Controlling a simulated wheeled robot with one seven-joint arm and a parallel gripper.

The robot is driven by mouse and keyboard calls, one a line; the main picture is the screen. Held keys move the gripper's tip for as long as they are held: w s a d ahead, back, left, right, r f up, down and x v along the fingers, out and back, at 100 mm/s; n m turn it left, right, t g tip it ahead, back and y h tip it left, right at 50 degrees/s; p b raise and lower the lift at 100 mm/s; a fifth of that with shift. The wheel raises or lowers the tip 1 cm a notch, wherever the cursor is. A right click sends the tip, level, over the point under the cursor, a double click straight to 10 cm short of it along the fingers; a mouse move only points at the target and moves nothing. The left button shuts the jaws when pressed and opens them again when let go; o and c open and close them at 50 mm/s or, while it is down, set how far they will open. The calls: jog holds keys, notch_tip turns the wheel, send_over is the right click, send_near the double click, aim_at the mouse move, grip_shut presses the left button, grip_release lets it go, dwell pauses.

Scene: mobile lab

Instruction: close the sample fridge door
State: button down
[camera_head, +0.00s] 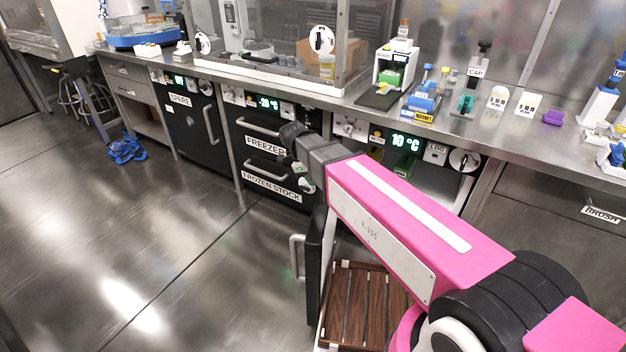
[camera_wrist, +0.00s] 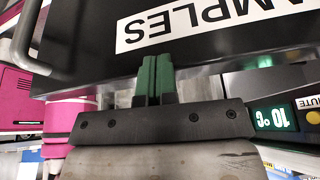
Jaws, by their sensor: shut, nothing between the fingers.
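The sample fridge (camera_head: 440,182) is under the bench with a green 10 °C display (camera_head: 405,142), its front open in part behind my arm. Its dark door (camera_head: 315,265) stands swung out into the room, seen nearly edge-on, with a pale bar handle (camera_head: 297,257) on its left face. In the wrist view the door (camera_wrist: 95,55) fills the top, with an upside-down SAMPLES label (camera_wrist: 190,22) and the handle (camera_wrist: 45,40) at left. My gripper (camera_wrist: 154,66) is shut and empty, its green fingertips at the door's edge below the label. I cannot tell whether they touch.
The freezer (camera_head: 262,150) and spare unit (camera_head: 190,115) are to the left, both shut. A slatted wooden surface (camera_head: 360,300) lies below my arm. Blue items (camera_head: 126,150) lie on the floor at far left. The floor (camera_head: 130,250) left of the door is clear.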

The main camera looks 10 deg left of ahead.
jog(key=v, duration=1)
jog(key=shift+a+r, duration=0.2)
jog(key=shift+r, duration=0.15)
jog(key=shift+a, duration=0.1)
